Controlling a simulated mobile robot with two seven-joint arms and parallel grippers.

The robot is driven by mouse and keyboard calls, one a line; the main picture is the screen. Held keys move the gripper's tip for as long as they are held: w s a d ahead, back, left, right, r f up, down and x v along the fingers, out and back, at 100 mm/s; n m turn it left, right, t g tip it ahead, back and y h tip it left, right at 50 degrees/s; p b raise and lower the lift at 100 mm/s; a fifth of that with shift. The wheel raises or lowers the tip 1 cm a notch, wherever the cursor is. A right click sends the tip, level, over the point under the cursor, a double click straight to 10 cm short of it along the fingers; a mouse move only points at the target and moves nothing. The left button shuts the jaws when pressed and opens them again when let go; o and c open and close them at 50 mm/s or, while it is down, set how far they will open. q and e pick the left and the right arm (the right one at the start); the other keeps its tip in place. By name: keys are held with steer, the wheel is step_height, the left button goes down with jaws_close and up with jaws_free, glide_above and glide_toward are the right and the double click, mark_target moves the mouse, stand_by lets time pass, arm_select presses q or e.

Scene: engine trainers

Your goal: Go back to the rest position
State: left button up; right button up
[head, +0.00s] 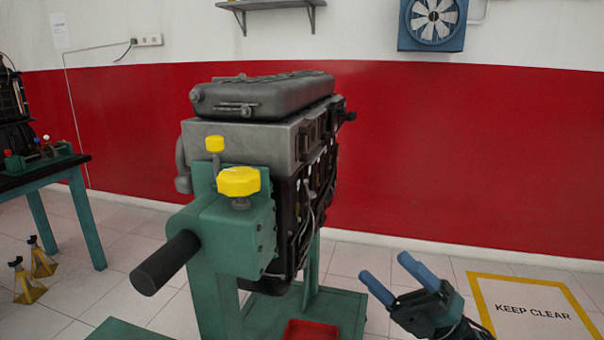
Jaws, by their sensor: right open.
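My right gripper (393,276) is at the lower right of the head view, with its two blue fingers apart and nothing between them. It is to the right of the green engine stand (228,225) and apart from it. The grey and black engine (250,140) is mounted on that stand in the middle of the view. My left gripper is not in view.
The stand has yellow knobs (238,181) and a black handle (166,262) pointing toward me. A red tray (311,330) sits low at its base. A workbench (60,173) and yellow jack stands (30,287) are at left. The marked floor area (533,307) at right is clear.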

steer(key=s+f+m+t+h, duration=0.55)
steer(key=m+h, duration=0.25)
steer(key=m, duration=0.5)
steer(key=s+f+m+t+h, duration=0.45)
steer(key=f+m+h, duration=0.35)
steer(key=m, duration=0.5)
arm_select(q)
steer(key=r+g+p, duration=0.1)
steer(key=p, duration=0.5)
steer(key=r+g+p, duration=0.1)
steer(key=p, duration=0.4)
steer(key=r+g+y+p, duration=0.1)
steer(key=p, duration=0.5)
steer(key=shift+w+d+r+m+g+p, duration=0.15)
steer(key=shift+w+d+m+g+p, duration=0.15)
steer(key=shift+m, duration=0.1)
arm_select(e)
steer(key=s+m+g+h, duration=0.4)
steer(key=s+m+g, duration=0.2)
steer(key=s+g, duration=0.3)
steer(key=shift+s+f+h, duration=0.3)
